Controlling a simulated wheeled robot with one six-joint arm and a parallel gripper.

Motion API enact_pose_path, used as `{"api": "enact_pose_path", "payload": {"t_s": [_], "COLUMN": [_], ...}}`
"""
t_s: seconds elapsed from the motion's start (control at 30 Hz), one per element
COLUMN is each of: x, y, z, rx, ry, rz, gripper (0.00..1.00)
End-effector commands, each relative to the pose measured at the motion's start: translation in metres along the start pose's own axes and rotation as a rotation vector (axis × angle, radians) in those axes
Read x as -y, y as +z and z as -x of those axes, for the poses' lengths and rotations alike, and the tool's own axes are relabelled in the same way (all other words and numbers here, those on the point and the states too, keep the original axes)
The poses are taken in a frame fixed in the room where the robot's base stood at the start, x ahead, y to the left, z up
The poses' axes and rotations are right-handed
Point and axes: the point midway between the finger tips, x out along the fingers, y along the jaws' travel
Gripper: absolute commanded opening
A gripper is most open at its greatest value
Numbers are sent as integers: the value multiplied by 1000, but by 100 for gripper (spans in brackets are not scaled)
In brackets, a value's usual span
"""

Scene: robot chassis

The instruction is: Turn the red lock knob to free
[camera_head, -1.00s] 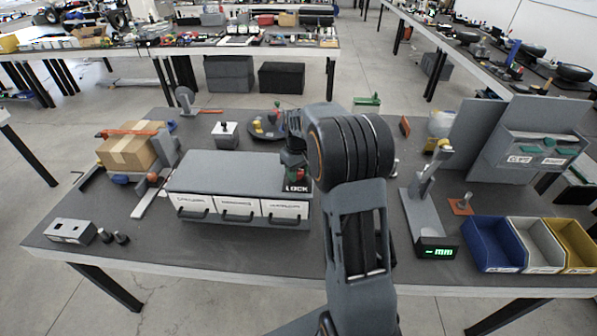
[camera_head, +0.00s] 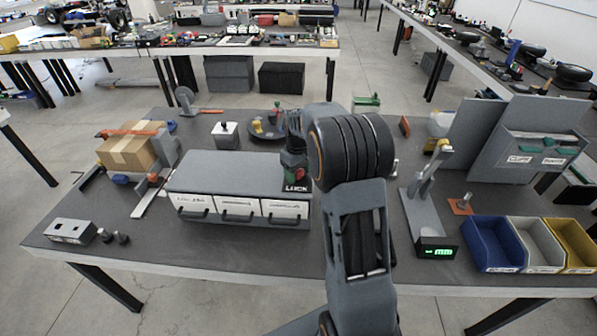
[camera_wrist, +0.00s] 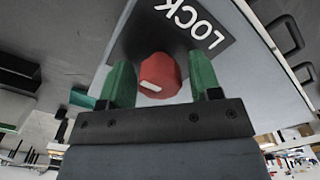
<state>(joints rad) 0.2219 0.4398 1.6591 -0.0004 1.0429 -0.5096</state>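The red lock knob (camera_wrist: 160,75) sits on a dark plate marked LOCK (camera_wrist: 212,28) on top of the grey drawer cabinet (camera_head: 220,172). A white mark shows on the knob's face. My gripper (camera_wrist: 163,85) is open, with one green finger on each side of the knob and a visible gap to each. In the head view my gripper (camera_head: 297,172) is over the cabinet's right end, close above the LOCK plate (camera_head: 296,187). The knob is mostly hidden there by the gripper and arm.
The cabinet has three labelled drawers with dark handles (camera_head: 239,217). A cardboard box (camera_head: 130,150) stands to its left and a round dark tray (camera_head: 265,130) behind it. A gauge stand (camera_head: 424,205) and blue, grey and yellow bins (camera_head: 495,245) are at the right.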

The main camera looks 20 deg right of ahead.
Motion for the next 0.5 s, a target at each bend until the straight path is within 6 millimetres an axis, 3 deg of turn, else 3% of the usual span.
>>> {"api": "enact_pose_path", "payload": {"t_s": [0.33,0.5], "x": [0,-1], "y": [0,-1], "z": [2,21], "rx": [-1,-5], "ry": [0,2], "rz": [-2,-2], "gripper": [64,64]}}
